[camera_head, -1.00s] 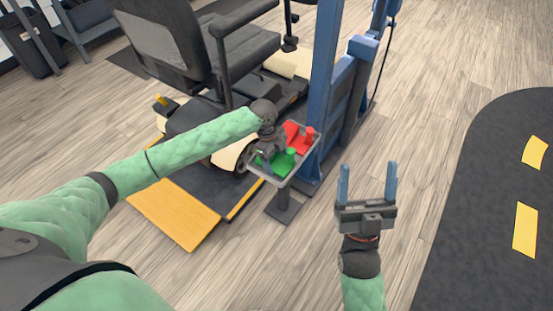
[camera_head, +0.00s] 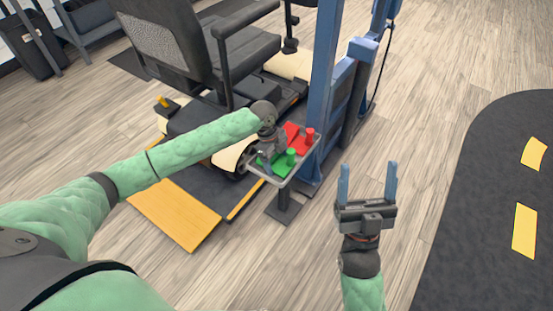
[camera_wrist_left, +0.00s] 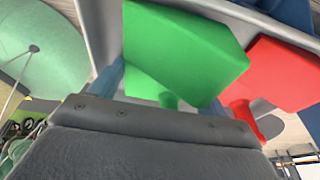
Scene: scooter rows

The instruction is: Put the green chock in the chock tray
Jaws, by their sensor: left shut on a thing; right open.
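The green chock (camera_head: 279,162) is in the grey chock tray (camera_head: 284,183) on the stand, at its near left part. It also shows large in the left wrist view (camera_wrist_left: 182,52), between my blue fingers. My left gripper (camera_head: 268,160) is shut on the green chock, at the tray. Whether the chock rests on the tray floor I cannot tell. A red chock (camera_head: 300,138) lies beside it at the tray's far side, and also shows in the left wrist view (camera_wrist_left: 275,75). My right gripper (camera_head: 367,182) is open and empty, right of the tray above the floor.
A blue post (camera_head: 322,80) stands right behind the tray. A black scooter seat (camera_head: 190,50) is behind my left arm, with a yellow ramp plate (camera_head: 174,213) in front. Bare wooden floor lies to the right, then a dark mat with yellow stripes (camera_head: 524,230).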

